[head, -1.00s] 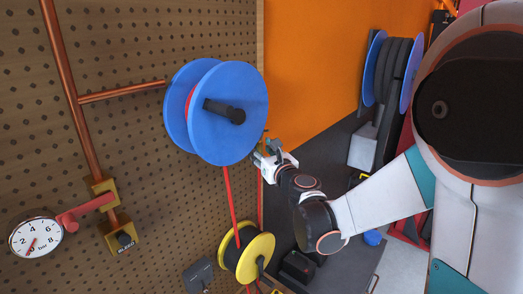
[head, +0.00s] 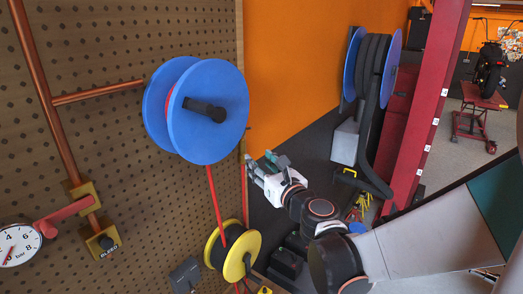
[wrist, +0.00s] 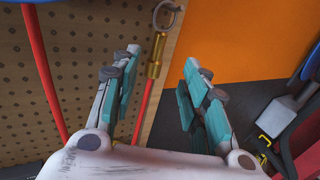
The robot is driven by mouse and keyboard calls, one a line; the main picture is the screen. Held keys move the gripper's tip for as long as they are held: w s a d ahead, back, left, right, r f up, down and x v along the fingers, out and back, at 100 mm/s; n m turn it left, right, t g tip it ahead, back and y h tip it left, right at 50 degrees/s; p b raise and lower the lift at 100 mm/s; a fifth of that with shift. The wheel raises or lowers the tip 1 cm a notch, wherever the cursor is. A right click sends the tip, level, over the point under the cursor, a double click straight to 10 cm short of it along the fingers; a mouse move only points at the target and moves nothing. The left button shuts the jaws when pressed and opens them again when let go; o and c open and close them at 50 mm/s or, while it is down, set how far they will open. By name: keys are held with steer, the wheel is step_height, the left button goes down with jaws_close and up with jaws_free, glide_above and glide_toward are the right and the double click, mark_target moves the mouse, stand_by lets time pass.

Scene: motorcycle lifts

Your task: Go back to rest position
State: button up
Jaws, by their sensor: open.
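My gripper (head: 268,165) is open and empty in the head view, to the right of the large blue reel (head: 205,108) and apart from it. In the wrist view its two teal-padded fingers (wrist: 160,92) stand wide apart. Between them, farther back, a red hose with a brass end (wrist: 153,70) hangs from a metal ring (wrist: 166,14) near the pegboard edge.
A pegboard wall (head: 130,150) carries copper pipe (head: 45,85), a gauge (head: 18,245) and a yellow reel (head: 250,250). A dark hose reel (head: 368,70) and a red post (head: 425,110) stand to the right. A motorcycle lift (head: 480,110) is at the far right.

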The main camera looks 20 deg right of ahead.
steer(key=s+a+f+n+g+y+b, duration=0.1)
steer(key=s+a+f+n+g+b, duration=0.2)
steer(key=f+n+b, duration=0.35)
steer(key=s+a+f+n+g+b, duration=0.1)
steer(key=s+a+f+n+b, duration=0.1)
steer(key=s+f+n+b, duration=0.35)
steer(key=s+a+f+n+g+y+b, duration=0.1)
steer(key=s+a+f+n+g+b, duration=0.15)
steer(key=f+n+b, duration=0.65)
steer(key=s+d+f+n+g+h+b, duration=0.2)
steer(key=s+f+n+b, duration=0.4)
steer(key=f, duration=0.4)
steer(key=s+d+f+n+g+h+b, duration=0.2)
steer(key=s+d+f+n+b, duration=0.3)
steer(key=f, duration=0.5)
steer(key=shift+s+f+n+h+b, duration=0.4)
steer(key=shift+s+n+b, duration=0.45)
steer(key=shift+s+n, duration=0.35)
